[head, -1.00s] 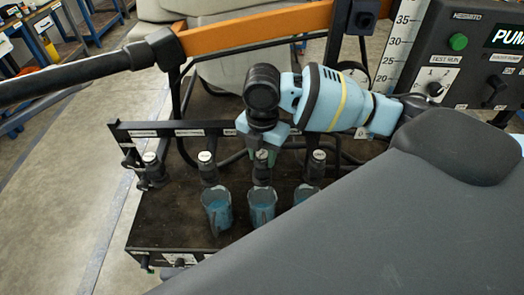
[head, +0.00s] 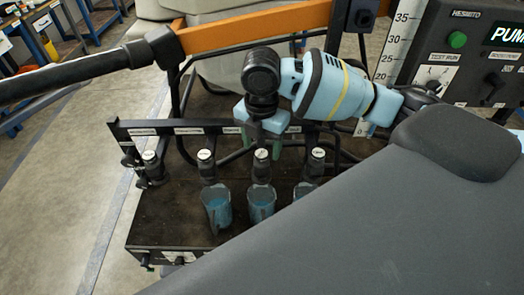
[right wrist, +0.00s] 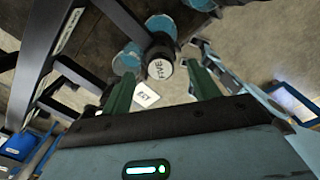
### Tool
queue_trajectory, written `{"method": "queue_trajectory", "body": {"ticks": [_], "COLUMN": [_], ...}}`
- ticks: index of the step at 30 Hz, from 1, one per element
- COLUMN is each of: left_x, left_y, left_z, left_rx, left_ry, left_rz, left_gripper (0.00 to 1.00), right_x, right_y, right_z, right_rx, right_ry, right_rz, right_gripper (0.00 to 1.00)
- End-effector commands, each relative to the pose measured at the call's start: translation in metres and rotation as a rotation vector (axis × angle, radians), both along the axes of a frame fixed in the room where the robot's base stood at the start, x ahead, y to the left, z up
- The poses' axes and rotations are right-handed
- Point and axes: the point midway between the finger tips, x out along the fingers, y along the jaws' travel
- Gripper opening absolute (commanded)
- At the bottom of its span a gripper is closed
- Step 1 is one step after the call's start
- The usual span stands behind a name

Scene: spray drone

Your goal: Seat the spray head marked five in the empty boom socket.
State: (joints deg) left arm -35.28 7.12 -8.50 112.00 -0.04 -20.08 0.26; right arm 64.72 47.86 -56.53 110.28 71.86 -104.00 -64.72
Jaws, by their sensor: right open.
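A spray head (head: 262,156) with a pale round cap is on the black boom (head: 190,131), third from the left. In the right wrist view its cap (right wrist: 160,69) appears to read FIVE and lies between the fingertips. My right gripper (head: 263,142) is open, with green fingers just behind and above this cap; it holds nothing. Other spray heads stand on the boom at left (head: 150,158), second (head: 206,157) and right (head: 318,156). I cannot make out an empty socket. My left gripper is not in view.
Clear cups with blue liquid (head: 216,210) stand below the three right-hand heads on the dark bench (head: 160,215). An orange bar (head: 255,27) and black tubes run behind my right gripper. A pump panel (head: 470,60) stands at right. A large grey surface (head: 330,235) fills the lower right.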

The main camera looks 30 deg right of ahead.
Motion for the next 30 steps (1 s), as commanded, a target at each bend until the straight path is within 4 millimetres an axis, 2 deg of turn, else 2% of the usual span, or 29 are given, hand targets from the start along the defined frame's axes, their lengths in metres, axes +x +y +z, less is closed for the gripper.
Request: {"method": "queue_trajectory", "body": {"ticks": [1,3,9,30], "left_x": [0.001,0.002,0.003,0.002], "left_y": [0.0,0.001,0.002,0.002], "left_z": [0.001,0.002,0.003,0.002], "left_rx": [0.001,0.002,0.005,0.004], "left_ry": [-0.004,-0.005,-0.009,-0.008], "left_rz": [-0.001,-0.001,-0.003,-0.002], "left_gripper": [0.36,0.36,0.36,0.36], "right_x": [0.001,0.0,0.0,0.0], "right_y": [0.0,0.001,0.0,0.0], "right_z": [0.011,0.022,0.041,0.045], "right_rx": [0.001,0.001,0.0,0.0], "right_ry": [-0.006,-0.005,-0.002,0.0], "right_rz": [0.0,0.001,0.001,0.001], "right_gripper": [0.61,0.61,0.61,0.61]}}
